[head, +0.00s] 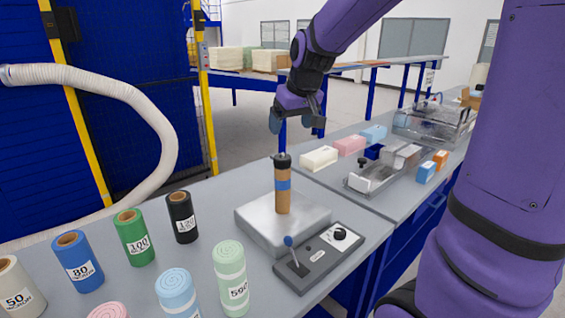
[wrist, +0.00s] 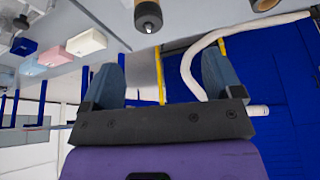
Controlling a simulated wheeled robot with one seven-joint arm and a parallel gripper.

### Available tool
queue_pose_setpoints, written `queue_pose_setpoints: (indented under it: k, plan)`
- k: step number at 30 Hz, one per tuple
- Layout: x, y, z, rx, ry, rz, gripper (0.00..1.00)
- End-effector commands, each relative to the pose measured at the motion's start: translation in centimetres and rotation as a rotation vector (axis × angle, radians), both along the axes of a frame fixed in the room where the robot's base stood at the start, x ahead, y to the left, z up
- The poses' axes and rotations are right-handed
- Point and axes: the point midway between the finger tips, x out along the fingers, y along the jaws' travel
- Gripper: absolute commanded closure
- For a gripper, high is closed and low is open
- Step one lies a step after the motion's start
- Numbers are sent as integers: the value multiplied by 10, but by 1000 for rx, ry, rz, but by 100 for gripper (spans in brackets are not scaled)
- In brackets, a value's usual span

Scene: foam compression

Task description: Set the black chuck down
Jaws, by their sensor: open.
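The black chuck (head: 282,161) sits on top of a brown cylinder (head: 283,202) with a blue band, which stands upright on a grey metal block (head: 252,228). The chuck also shows at the top edge of the wrist view (wrist: 148,14), its small tip toward the camera. My gripper (head: 297,118) is above the chuck and apart from it. Its two fingers are spread with nothing between them, as the wrist view (wrist: 163,82) also shows.
A control box (head: 318,262) with a blue-knobbed lever stands in front of the block. Several labelled rolls, among them a green roll (head: 134,237), stand at left.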

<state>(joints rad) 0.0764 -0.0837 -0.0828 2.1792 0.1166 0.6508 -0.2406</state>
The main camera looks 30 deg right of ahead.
Motion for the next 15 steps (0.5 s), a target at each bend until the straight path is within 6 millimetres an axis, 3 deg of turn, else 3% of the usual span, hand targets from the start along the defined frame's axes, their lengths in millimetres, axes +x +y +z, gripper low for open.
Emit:
queue_pose_setpoints:
  k: [3,6,15]
  plan:
    - [27,-12,-17,-7,10,-3,15]
    - [41,-18,-26,-11,13,-5,15]
    - [58,-23,-52,-14,16,-6,15]
